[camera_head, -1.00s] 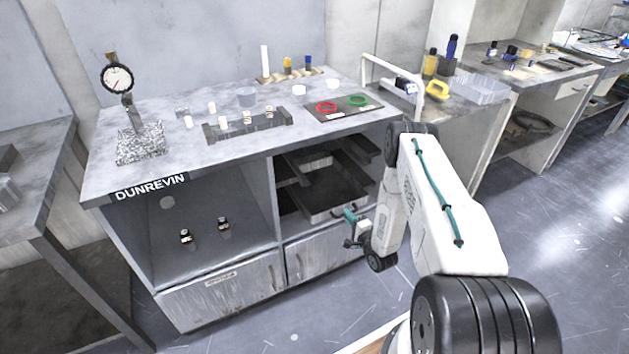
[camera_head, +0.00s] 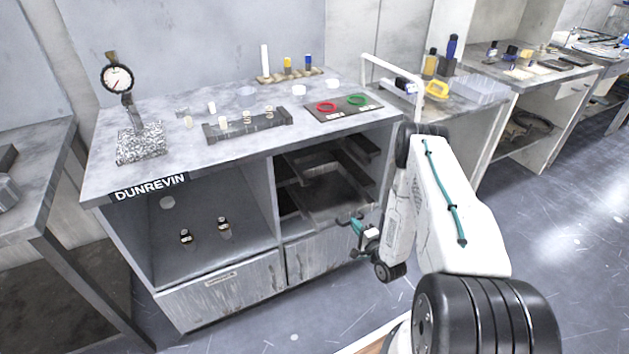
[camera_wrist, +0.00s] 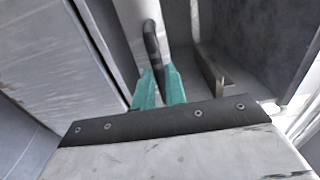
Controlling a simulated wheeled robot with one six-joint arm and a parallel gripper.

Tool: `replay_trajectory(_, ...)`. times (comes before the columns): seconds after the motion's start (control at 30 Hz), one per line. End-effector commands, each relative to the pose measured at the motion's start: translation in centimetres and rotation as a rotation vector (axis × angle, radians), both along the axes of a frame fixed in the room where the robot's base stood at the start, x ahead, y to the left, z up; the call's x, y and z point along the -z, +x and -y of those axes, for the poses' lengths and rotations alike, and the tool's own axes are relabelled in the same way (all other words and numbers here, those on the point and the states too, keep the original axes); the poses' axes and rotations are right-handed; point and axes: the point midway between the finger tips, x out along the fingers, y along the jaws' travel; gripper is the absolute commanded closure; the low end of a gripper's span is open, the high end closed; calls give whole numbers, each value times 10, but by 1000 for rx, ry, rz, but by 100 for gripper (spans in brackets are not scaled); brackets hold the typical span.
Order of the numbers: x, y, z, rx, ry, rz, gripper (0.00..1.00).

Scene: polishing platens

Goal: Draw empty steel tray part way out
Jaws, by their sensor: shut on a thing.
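The steel tray (camera_head: 325,198) sits in the open right bay of the bench, its dark floor bare where I see it. It juts out a little at the front. My gripper (camera_head: 350,219) is at the tray's front, its teal fingers small in the head view. In the wrist view, my gripper (camera_wrist: 159,75) is shut on the dark handle (camera_wrist: 152,42) of the tray's pale front (camera_wrist: 134,18). The tray's dark inside shows to the right of it. The tray's back end is hidden under the bench top.
The bench top (camera_head: 160,165) overhangs the bay. Two small dark bottles (camera_head: 224,228) stand in the left bay. A black mat (camera_head: 343,108) with red and green rings lies on top. Grey floor is open in front.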

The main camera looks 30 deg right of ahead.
Motion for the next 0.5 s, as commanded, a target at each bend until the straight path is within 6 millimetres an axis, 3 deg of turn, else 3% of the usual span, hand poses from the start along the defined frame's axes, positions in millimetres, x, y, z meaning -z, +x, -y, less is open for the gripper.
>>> replay_trajectory(0.2, 0, 0, 0, 0, 0, -1, 100)
replay_trajectory(0.23, 0, 0, 0, 0, 0, -1, 85)
replay_trajectory(0.3, 0, 0, 0, 0, 0, -1, 65)
replay_trajectory(0.5, 0, 0, 0, -1, 0, 0, 62)
